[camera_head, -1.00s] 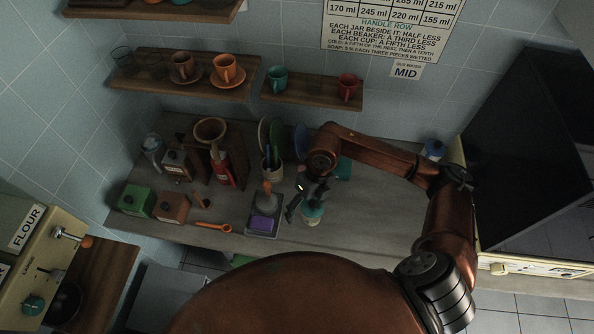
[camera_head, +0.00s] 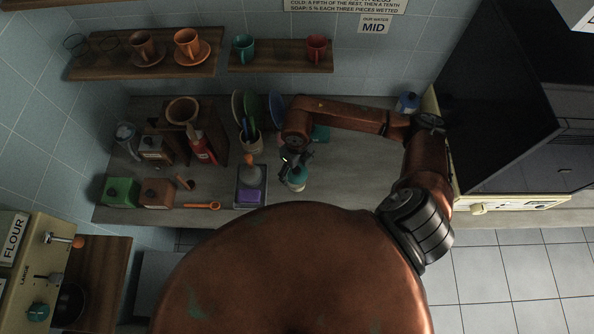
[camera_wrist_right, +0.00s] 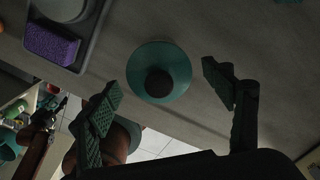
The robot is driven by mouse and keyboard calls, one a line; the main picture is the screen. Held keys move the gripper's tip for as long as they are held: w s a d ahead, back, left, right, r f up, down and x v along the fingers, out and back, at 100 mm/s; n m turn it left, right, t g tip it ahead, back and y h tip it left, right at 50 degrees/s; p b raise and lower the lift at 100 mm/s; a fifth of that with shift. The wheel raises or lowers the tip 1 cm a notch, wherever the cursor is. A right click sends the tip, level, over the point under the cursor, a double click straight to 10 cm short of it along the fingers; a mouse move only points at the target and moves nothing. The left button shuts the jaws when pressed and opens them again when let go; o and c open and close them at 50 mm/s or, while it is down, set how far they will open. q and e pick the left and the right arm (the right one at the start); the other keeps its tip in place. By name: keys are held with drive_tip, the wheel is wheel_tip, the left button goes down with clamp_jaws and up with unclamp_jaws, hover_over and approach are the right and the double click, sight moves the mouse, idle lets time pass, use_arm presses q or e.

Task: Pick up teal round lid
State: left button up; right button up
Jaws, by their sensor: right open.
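The teal round lid (camera_wrist_right: 178,62) shows in the right wrist view as a teal disc with a dark round knob. In the head view a teal thing (camera_head: 297,180), which appears to be this lid, stands on the counter right of a grey tray, partly hidden. My right gripper (camera_head: 296,161) is just above it. In the right wrist view my right gripper (camera_wrist_right: 162,82) is open, its two dark fingers on either side of the lid and apart from it. A copper arm part with a dark end, likely my left gripper (camera_wrist_right: 50,112), shows small at lower left; its jaws are unclear.
The grey tray (camera_head: 239,204) beside the lid holds a purple sponge (camera_head: 250,196) and an orange-handled brush (camera_head: 250,169). A utensil cup (camera_head: 251,144) and standing plates (camera_head: 277,107) are behind. An orange spoon (camera_head: 203,206) lies left. The counter right of the lid is clear.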

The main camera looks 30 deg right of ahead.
drive_tip(key=shift+s, duration=0.1)
drive_tip(key=shift+w+a, duration=0.1)
drive_tip(key=shift+w, duration=0.15)
drive_tip(key=shift+c, duration=0.9)
drive_tip(key=shift+s, duration=0.15)
drive_tip(key=c, duration=0.5)
drive_tip(key=shift+c, duration=1.3)
drive_tip(key=c, duration=0.6)
use_arm(q)
drive_tip(key=shift+s, duration=0.15)
use_arm(e)
drive_tip(key=shift+s+f, duration=0.1)
drive_tip(key=shift+f, duration=0.05)
drive_tip(key=shift+c, duration=0.8)
